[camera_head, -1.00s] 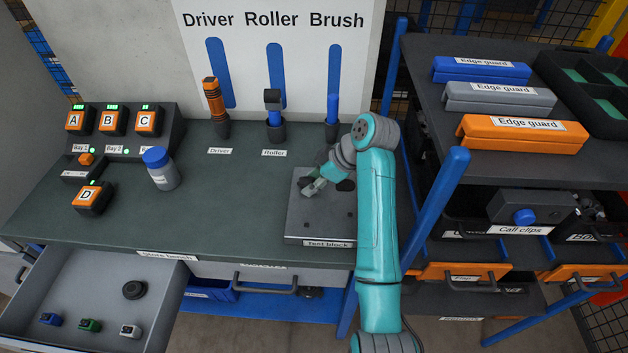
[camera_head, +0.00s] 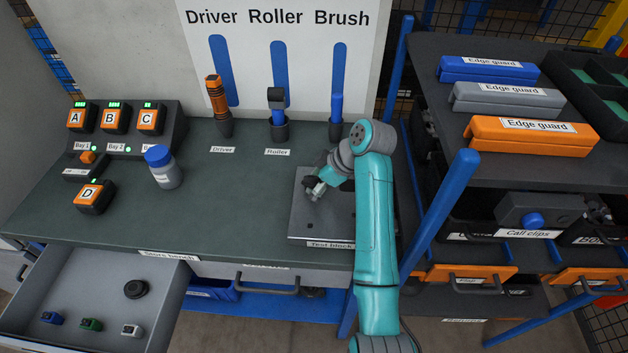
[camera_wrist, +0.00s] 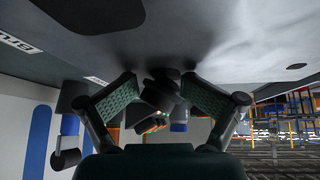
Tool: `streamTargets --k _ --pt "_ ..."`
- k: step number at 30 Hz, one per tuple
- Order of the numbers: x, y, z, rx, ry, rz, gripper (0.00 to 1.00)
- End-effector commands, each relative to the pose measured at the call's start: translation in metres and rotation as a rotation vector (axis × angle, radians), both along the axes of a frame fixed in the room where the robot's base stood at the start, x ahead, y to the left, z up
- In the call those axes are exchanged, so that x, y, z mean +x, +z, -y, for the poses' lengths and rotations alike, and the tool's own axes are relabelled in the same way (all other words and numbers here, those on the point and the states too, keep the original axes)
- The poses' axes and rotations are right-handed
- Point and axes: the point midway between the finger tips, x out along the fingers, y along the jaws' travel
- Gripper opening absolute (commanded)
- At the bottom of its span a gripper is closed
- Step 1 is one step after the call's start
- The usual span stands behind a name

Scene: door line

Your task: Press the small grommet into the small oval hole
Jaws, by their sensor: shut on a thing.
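The grey test block (camera_head: 322,228) lies at the right end of the bench. My gripper (camera_head: 317,191) is low over it, pointing down and to the left. In the wrist view my gripper (camera_wrist: 158,95) is shut on a small dark round piece, the small grommet (camera_wrist: 160,90), held between the green pads close to a grey surface. I cannot tell whether the grommet touches that surface. A dark oval opening (camera_wrist: 297,66) shows in this surface at the right, and part of another dark opening (camera_wrist: 110,18) shows at the upper left. I cannot tell which hole is the small oval one.
A blue-capped jar (camera_head: 165,170) and lettered units stand left. The open drawer (camera_head: 100,265) holds a dark round piece (camera_head: 135,289). A blue rack post (camera_head: 440,210) stands close right of my arm.

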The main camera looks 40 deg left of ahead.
Motion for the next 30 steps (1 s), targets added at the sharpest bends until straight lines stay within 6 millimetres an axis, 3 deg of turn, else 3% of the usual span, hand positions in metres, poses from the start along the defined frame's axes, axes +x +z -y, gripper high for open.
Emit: streamTargets --k 1,13,14,16,23,30 --pt "-0.005 -0.024 0.012 -0.041 -0.006 -0.037 0.11" --pt "-0.003 -0.025 0.015 -0.046 -0.010 -0.040 0.17" --pt "-0.003 -0.025 0.015 -0.046 -0.010 -0.041 0.86" --pt "-0.003 -0.025 0.015 -0.046 -0.010 -0.041 1.00" --pt "-0.002 -0.020 0.018 -0.043 -0.011 -0.039 1.00" --pt "0.005 0.014 0.033 -0.035 -0.010 -0.031 1.00"
